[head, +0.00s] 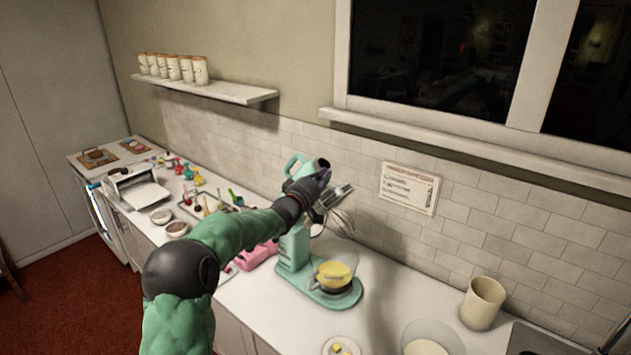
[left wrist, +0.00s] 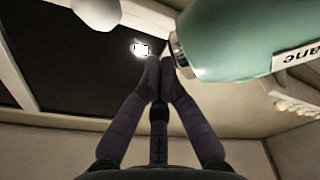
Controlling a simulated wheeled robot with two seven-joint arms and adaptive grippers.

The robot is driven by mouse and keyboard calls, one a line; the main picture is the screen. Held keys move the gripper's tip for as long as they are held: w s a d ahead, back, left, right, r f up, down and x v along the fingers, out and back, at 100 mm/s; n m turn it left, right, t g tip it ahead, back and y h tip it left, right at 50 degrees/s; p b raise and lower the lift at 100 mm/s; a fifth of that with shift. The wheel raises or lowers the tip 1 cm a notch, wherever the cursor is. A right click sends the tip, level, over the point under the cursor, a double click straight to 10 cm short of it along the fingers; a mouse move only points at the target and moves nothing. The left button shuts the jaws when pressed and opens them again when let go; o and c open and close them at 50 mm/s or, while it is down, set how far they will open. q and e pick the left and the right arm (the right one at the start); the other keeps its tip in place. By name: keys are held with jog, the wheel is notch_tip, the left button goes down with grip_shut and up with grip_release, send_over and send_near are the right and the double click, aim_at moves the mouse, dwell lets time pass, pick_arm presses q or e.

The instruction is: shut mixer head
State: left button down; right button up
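The teal stand mixer (head: 293,248) stands on the counter with its head (head: 293,166) tilted up. A wire whisk (head: 343,223) hangs from the raised head, above and apart from a clear bowl (head: 350,268) with yellow contents on the mixer base. My left gripper (head: 318,184) is at the raised head and hides part of it; contact cannot be told in the head view. In the left wrist view, the fingertips (left wrist: 163,72) come together with nothing seen between them, just left of the teal head (left wrist: 235,38). My right gripper is not in view.
A pink object (head: 258,257) and several small utensils lie left of the mixer. A small plate (head: 342,346), a bowl (head: 430,338) and a beige canister (head: 482,303) stand to the right. The tiled wall is close behind; a shelf (head: 205,89) hangs at upper left.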

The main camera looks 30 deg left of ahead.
aim_at(329, 199)
pick_arm(q)
jog(key=shift+s+d+f, duration=0.25)
jog(key=shift+d+f, duration=0.4)
jog(key=shift+d, duration=0.1)
jog(key=shift+s+d+f, duration=0.2)
jog(key=shift+d+f, duration=0.4)
jog(key=shift+d, duration=0.15)
